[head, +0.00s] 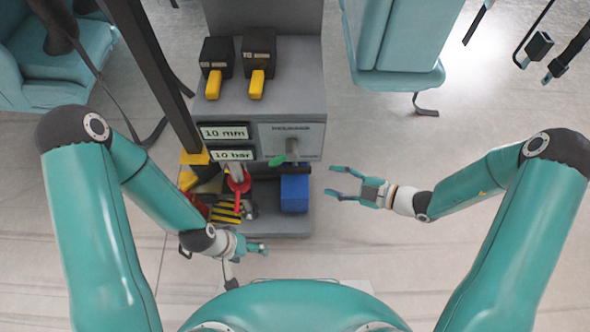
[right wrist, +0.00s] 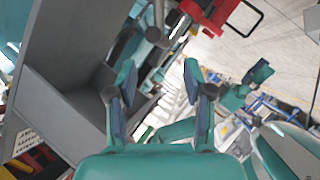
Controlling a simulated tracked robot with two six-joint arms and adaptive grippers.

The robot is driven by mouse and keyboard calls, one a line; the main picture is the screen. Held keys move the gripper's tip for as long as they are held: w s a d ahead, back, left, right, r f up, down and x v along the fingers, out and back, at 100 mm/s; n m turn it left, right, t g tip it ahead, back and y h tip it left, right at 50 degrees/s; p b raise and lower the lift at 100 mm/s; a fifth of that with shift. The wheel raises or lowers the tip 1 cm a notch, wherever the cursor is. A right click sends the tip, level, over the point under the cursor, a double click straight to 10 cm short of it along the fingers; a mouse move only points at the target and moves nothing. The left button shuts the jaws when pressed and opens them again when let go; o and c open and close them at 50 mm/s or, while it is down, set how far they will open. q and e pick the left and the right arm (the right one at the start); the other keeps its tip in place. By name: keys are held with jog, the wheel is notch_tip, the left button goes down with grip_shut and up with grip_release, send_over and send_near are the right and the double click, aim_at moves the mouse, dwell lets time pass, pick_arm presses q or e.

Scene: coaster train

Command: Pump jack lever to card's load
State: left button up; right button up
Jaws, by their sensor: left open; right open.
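A grey cabinet (head: 310,75) stands ahead of me in the head view. Its displays read 10 mm (head: 225,132) and 10 bar (head: 233,155). Below the displays is a red part (head: 239,184) on a light post; I cannot tell which part is the jack lever. My left gripper (head: 250,262) is open and empty, in front of the cabinet base. My right gripper (head: 331,181) is open and empty, right of the blue block; its fingers show in the right wrist view (right wrist: 160,85).
Two black boxes with yellow handles (head: 214,84) (head: 256,84) sit on the cabinet. A blue block (head: 294,193) and a yellow-black striped part (head: 226,216) stand on its lower shelf. A dark post (head: 160,85) rises at its left. Teal seats (head: 400,45) stand behind.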

aim_at(294, 170)
jog(key=b+x, duration=0.3)
jog(key=x, duration=0.8)
jog(key=shift+w+a+f, duration=0.1)
jog(key=shift+a+f, duration=0.15)
jog(key=shift+w+a+f+b, duration=0.1)
jog(key=shift+w+a+b, duration=0.25)
jog(key=shift+a, duration=0.2)
jog(key=shift+c, duration=0.3)
grip_shut()
